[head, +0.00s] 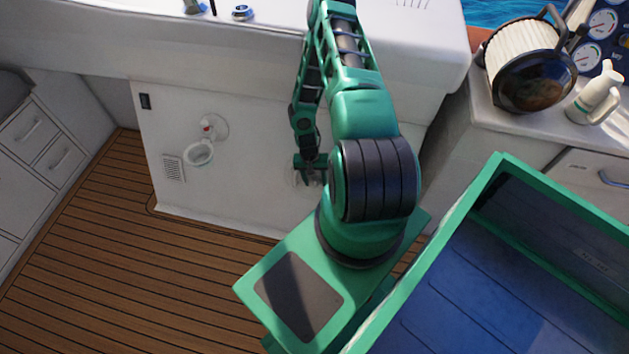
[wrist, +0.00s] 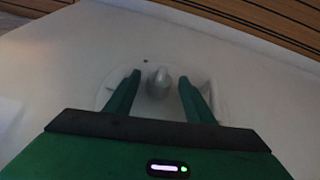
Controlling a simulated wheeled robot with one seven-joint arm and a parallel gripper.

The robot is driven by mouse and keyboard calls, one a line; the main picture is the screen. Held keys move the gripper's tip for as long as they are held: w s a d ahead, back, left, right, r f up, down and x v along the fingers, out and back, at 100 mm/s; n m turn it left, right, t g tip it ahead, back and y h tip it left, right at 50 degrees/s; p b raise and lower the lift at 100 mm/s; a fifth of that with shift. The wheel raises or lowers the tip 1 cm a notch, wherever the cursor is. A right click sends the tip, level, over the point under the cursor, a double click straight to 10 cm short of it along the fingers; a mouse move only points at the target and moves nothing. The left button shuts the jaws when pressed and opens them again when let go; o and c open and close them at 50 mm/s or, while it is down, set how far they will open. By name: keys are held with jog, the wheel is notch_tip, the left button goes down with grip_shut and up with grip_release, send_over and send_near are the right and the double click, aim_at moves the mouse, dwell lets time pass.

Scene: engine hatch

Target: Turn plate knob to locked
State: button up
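The plate knob (wrist: 158,84) is a grey, rounded grip on a pale round plate (wrist: 106,92) set in the white panel. In the wrist view my gripper (wrist: 160,77) is open, with one green finger on each side of the knob and a visible gap on both sides. The fingers hide part of the plate. In the head view my gripper (head: 310,172) is in front of the white panel (head: 255,135), and the plate is mostly hidden behind it. A small dark dot (wrist: 145,61) is on the panel beside the plate's edge; I cannot read any lock marking.
A blue-lined green bin (head: 470,200) stands at the right. Wooden floor (head: 120,250) is clear at the left.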

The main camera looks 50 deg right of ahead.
notch_tip(320, 180, up, 11)
jog(key=w, duration=0.1)
jog(key=shift+w+a+f, duration=0.15)
jog(key=shift+a+f, duration=0.05)
jog(key=shift+a, duration=0.2)
jog(key=shift+r, duration=0.1)
dwell(0.6)
notch_tip(320, 180, up, 30)
jog(key=d+n+h, duration=0.1)
jog(key=d+n, duration=0.1)
jog(key=s+a+r+n+y, duration=0.1)
jog(key=s+a+r, duration=0.5)
jog(key=s+r, duration=0.3)
jog(key=s+a+r+n+t+y, duration=0.1)
jog(key=s+a+r, duration=0.6)
jog(key=s+r, duration=0.2)
notch_tip(320, 180, up, 2)
jog(key=shift+r, duration=0.1)
